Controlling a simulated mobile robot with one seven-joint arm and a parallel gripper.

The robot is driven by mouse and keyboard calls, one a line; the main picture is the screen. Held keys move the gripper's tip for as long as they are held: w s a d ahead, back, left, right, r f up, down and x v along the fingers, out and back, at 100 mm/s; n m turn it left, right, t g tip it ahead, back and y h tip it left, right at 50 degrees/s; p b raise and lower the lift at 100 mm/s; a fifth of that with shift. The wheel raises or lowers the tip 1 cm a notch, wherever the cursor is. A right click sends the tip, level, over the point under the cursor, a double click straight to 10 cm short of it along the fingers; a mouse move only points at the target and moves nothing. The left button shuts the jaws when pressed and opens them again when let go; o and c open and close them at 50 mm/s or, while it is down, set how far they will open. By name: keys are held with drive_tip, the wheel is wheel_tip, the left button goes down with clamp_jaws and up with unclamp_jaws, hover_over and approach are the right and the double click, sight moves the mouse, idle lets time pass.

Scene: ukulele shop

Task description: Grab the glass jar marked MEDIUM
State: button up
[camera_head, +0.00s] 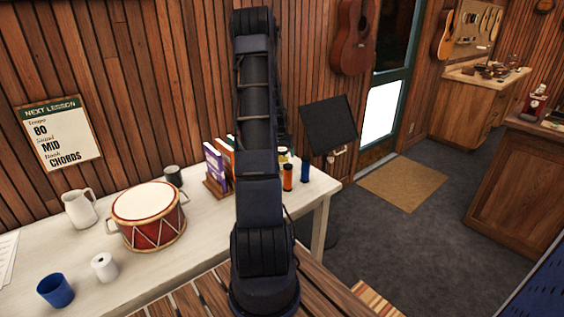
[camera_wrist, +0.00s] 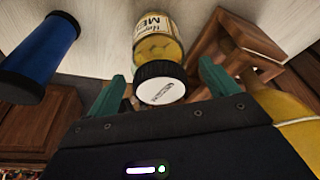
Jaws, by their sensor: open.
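The glass jar (camera_wrist: 157,40) shows in the wrist view, with yellowish contents, a black lid and a pale label whose visible letters begin "ME"; the rest of the word is turned out of sight. My gripper (camera_wrist: 162,72) is open, its two green fingers apart on either side of the jar's lid end. The lid's pale top faces my wrist camera. I cannot tell whether the fingers touch the jar. In the head view my arm hides the gripper and most of what stands behind it.
A blue cylinder (camera_wrist: 40,55) is left of the jar in the wrist view. A wooden holder (camera_wrist: 235,48) is close on the right, with a yellow object (camera_wrist: 297,118) below it. In the head view, books (camera_head: 214,165), an orange bottle (camera_head: 288,177) and a drum (camera_head: 148,218) share the white table (camera_head: 205,232).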

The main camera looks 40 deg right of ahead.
drive_tip(key=shift+x, duration=1.2)
drive_tip(key=c, duration=1.3)
drive_tip(key=shift+o, duration=0.2)
drive_tip(key=shift+r, duration=0.15)
